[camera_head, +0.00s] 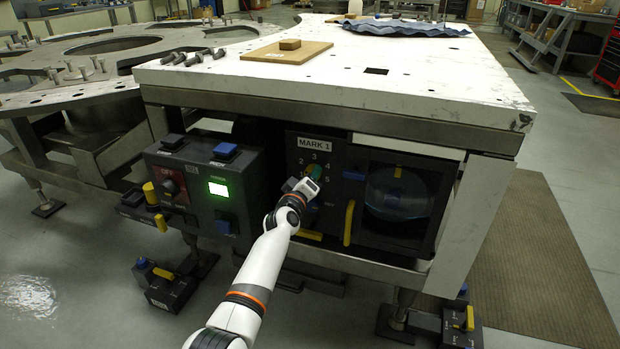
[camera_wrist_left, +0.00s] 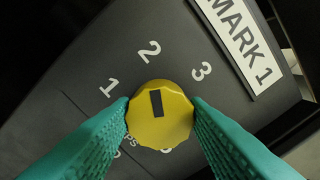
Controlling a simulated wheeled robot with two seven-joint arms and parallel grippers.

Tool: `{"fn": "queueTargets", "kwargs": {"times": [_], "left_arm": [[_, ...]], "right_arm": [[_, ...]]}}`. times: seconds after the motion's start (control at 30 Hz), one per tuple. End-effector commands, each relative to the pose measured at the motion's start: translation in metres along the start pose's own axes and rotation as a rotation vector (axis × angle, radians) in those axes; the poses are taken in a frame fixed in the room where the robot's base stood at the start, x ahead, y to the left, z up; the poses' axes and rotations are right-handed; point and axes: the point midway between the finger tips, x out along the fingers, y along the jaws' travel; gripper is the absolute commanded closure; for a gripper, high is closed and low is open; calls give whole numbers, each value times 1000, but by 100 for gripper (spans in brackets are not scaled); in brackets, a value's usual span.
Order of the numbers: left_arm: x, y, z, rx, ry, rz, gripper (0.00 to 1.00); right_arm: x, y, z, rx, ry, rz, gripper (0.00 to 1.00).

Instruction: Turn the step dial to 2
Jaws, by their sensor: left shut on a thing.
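The step dial (camera_wrist_left: 162,122) is a yellow faceted knob with a black pointer mark, on a dark panel under the MARK 1 label (camera_wrist_left: 240,40). In the left wrist view its mark points at about the 2 (camera_wrist_left: 150,49), between the 1 (camera_wrist_left: 108,88) and the 3 (camera_wrist_left: 202,71). My left gripper (camera_wrist_left: 160,115) has its teal fingers on both sides of the dial, shut on it. In the head view my left gripper (camera_head: 312,174) is at the numbered panel and mostly hides the dial. My right gripper is not in view.
A yellow handle (camera_head: 349,222) and a round dark window (camera_head: 397,192) are right of the dial. A control box with a lit green screen (camera_head: 218,189) is to the left. The white table top (camera_head: 440,75) overhangs the panel.

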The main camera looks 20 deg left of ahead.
Motion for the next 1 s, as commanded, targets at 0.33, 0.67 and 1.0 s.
{"fn": "queueTargets", "kwargs": {"times": [0.33,0.67,1.0], "left_arm": [[0,0,0,-12,0,1,82],[0,0,0,-11,0,1,37],[-4,-1,0,-11,0,0,37]], "right_arm": [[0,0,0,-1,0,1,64],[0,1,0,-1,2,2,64],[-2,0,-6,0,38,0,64]]}}
